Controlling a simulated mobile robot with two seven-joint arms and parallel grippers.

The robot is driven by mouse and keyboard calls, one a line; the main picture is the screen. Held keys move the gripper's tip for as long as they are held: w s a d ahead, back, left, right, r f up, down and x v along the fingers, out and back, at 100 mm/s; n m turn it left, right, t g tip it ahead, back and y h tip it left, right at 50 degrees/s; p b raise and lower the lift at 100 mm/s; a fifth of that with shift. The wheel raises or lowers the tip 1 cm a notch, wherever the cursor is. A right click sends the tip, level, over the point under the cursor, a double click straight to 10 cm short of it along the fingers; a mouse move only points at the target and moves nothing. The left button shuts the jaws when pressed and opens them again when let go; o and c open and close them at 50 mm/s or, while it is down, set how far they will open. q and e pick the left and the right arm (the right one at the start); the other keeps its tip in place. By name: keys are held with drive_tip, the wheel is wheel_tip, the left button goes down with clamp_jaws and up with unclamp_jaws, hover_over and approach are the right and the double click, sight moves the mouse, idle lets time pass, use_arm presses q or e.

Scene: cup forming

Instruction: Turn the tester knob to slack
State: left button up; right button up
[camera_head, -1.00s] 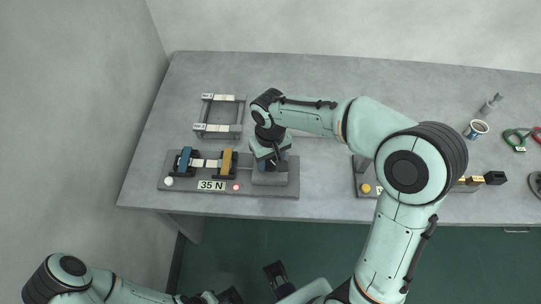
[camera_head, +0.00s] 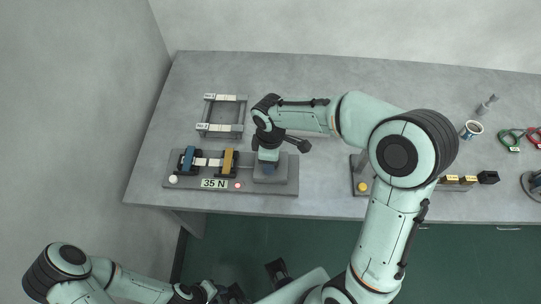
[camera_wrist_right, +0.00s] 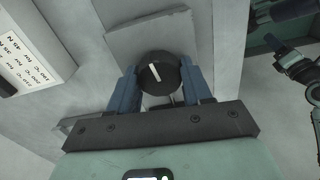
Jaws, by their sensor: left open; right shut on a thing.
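The tester (camera_head: 283,187) is a grey base at the table's front left, with a blue clamp (camera_head: 188,160) and an ochre clamp (camera_head: 228,162) joined by a pale strip (camera_head: 208,162). Its display (camera_head: 214,184) reads 35 N. In the right wrist view the knob (camera_wrist_right: 158,73) is round and black; its white line leans slightly left of upright. My right gripper (camera_head: 268,168) points down over the tester's right block, its blue fingers shut on the knob's two sides. The arm hides the knob in the head view. My left gripper (camera_head: 257,283) is open and empty, low before the table.
A grey rack (camera_head: 222,116) with pale strips stands behind the tester. To the right are a second grey fixture with a yellow button (camera_head: 363,187), a cup (camera_head: 472,130) and green and red-handled tools (camera_head: 510,138). A printed sign (camera_wrist_right: 30,62) shows in the wrist view.

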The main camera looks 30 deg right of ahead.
drive_tip(key=n, duration=0.2)
drive_tip(key=n+p, duration=0.1)
drive_tip(key=n, duration=0.1)
drive_tip(key=shift+w+r+n+p, duration=0.1)
drive_tip(key=shift+r+n+p, duration=0.1)
drive_tip(key=shift+n+p, duration=0.1)
drive_tip(key=n+p, duration=0.2)
drive_tip(key=n, duration=0.2)
drive_tip(key=shift+a+n, duration=0.1)
drive_tip(key=shift+n, duration=0.2)
drive_tip(key=n+p, duration=0.2)
drive_tip(key=n, duration=0.2)
use_arm(q)
drive_tip(key=w+r+p, duration=0.1)
drive_tip(key=w+r, duration=0.5)
drive_tip(key=r, duration=0.3)
drive_tip(key=shift+t, duration=0.4)
use_arm(e)
drive_tip(key=shift+f+n, duration=0.15)
drive_tip(key=shift+n, duration=1.45)
use_arm(q)
drive_tip(key=shift+w, duration=0.1)
use_arm(e)
drive_tip(key=shift+s, duration=0.2)
drive_tip(key=o, duration=1)
